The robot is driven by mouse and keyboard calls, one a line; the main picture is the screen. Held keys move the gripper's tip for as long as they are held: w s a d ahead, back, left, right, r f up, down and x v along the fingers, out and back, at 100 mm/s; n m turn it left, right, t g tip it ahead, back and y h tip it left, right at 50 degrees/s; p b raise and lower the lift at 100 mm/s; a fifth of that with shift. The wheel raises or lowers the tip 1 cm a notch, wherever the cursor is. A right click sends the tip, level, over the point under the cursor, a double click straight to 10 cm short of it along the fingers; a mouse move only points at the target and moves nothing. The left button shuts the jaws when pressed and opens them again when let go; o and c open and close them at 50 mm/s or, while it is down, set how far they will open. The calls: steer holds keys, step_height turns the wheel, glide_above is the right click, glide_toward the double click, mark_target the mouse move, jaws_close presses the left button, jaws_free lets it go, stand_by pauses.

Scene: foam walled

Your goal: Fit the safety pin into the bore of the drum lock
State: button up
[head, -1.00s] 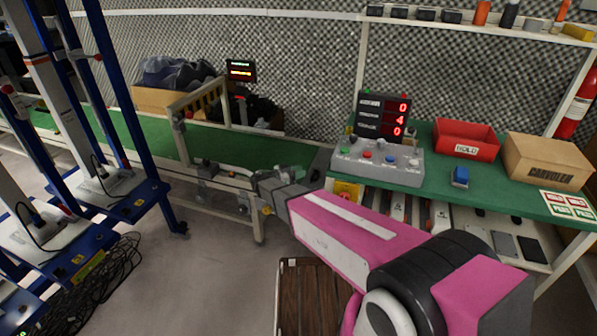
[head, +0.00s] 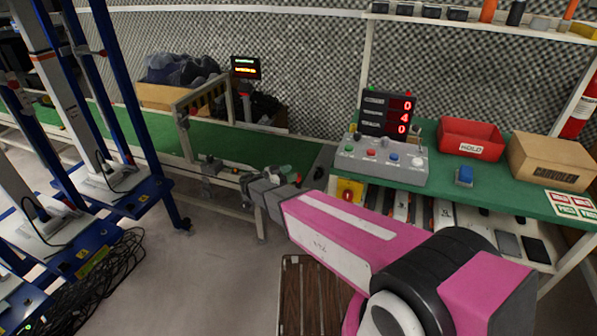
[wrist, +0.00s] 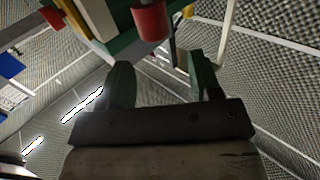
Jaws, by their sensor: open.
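I cannot make out the safety pin or the drum lock for certain in either view. My gripper (head: 247,183) is at the end of my pink arm, in front of the green bench and left of the control box. Its fingers are small and hard to separate there. In the wrist view my gripper (wrist: 163,78) shows two dark green fingers standing apart, with nothing visible between them. A red cylinder (wrist: 151,22) shows beyond the fingers at the top, against a green and white structure; I cannot tell what it is.
A grey control box (head: 380,162) with buttons, a red bin (head: 470,140) and a cardboard box (head: 548,163) stand on the green bench at right. A barrier frame (head: 205,105) stands behind my gripper. Blue racks and cables fill the left. Grey floor lies open between.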

steer(key=shift+v, duration=2.5)
